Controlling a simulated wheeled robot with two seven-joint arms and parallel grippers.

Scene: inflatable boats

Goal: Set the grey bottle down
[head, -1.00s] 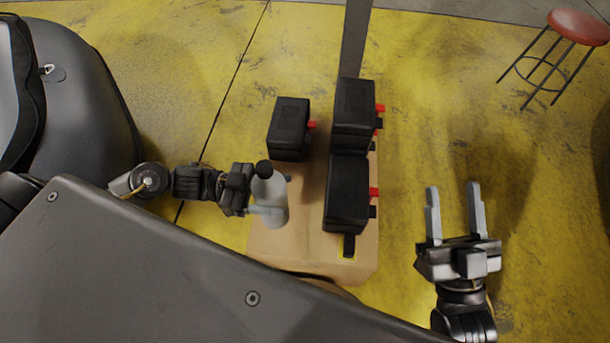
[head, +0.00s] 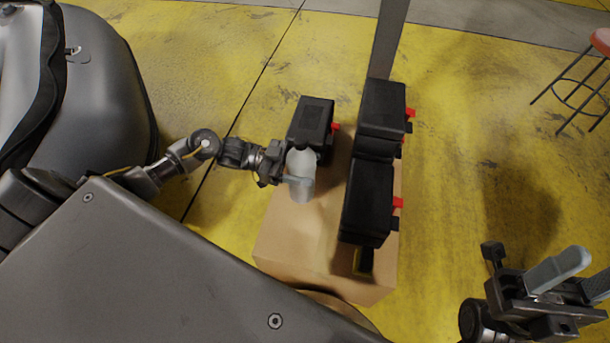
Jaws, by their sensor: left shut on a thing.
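The grey bottle (head: 301,161) stands about upright over the left part of a cardboard box (head: 290,238), just in front of a black case. Its dark cap is hard to make out against the case. My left gripper (head: 298,182) reaches in from the left and is shut on the bottle's body. I cannot tell whether the bottle's base touches the cardboard. My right gripper (head: 585,272) is at the lower right, open and empty, well away from the box and partly cut off by the frame edge.
Black cases with red tabs stand on the box: one at the back left (head: 311,118), two along the right (head: 383,108) (head: 367,205). Bare cardboard lies in front of the bottle.

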